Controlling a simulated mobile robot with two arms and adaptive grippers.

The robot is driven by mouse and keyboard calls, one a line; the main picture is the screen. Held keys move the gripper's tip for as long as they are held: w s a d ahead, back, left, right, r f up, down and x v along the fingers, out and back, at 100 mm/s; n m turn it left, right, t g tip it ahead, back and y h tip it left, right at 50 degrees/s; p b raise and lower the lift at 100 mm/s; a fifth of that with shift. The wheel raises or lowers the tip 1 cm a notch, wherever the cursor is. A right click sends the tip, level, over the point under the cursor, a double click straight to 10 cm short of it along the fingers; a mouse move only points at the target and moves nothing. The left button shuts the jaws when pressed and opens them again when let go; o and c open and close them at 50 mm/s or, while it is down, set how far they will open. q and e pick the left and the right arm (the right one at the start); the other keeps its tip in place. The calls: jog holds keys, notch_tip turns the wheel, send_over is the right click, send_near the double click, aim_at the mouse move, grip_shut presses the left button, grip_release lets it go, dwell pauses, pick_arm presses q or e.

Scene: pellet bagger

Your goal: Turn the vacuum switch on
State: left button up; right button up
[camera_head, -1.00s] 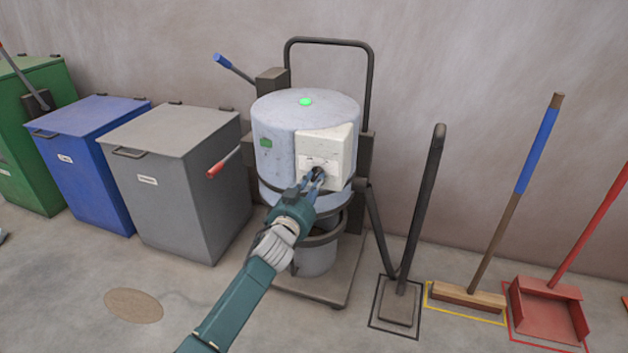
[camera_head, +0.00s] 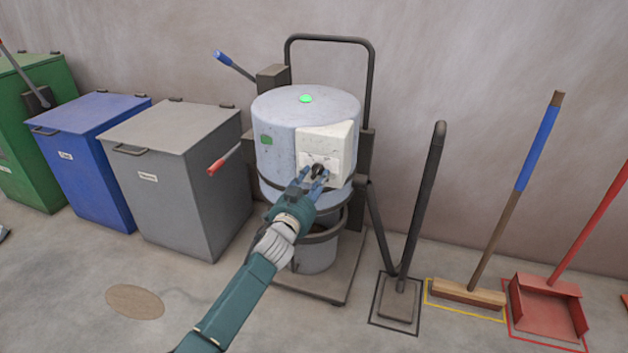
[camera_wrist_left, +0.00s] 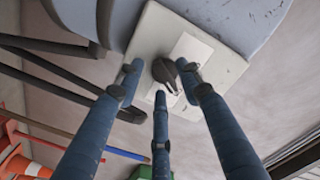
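The vacuum (camera_head: 278,125) is a light blue-grey drum on a dark wheeled frame, with a green light (camera_head: 306,99) on its lid. A white box (camera_head: 338,140) on its front carries the dark rotary switch (camera_head: 317,170). In the left wrist view the switch (camera_wrist_left: 165,72) is a black knob on a pale plate. My left gripper (camera_head: 311,180) is at the switch, its blue fingers spread around the knob. In the left wrist view the fingers (camera_wrist_left: 160,85) are apart, with the knob between them; no firm grip shows. My right gripper is not in view.
A grey bin (camera_head: 165,190), a blue bin (camera_head: 85,165) and a green bin (camera_head: 30,140) stand left. A red-tipped lever (camera_head: 222,160) sits between grey bin and vacuum. A black-handled tool (camera_head: 418,210), broom (camera_head: 470,293) and red dustpan (camera_head: 548,305) stand right.

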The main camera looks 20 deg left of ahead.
pick_arm(q)
jog(key=s, duration=1.2)
jog(key=shift+a, duration=0.2)
